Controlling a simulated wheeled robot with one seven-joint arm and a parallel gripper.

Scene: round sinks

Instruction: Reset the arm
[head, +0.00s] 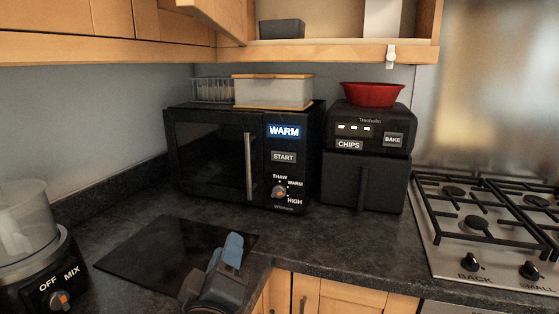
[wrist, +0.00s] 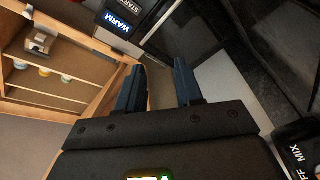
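My gripper (head: 232,248) is in the lower middle of the head view, over the counter's front edge beside a flat dark panel. In the wrist view my gripper (wrist: 160,72) has its two blue fingers apart with nothing between them. The gripper is open and empty. Most of my arm is out of the head view.
A black microwave (head: 215,155) and an air fryer (head: 365,180) with a red bowl (head: 373,94) stand at the back. A food processor (head: 35,265) is at left, a gas hob (head: 485,260) at right. An upper cabinet (head: 340,53) is open.

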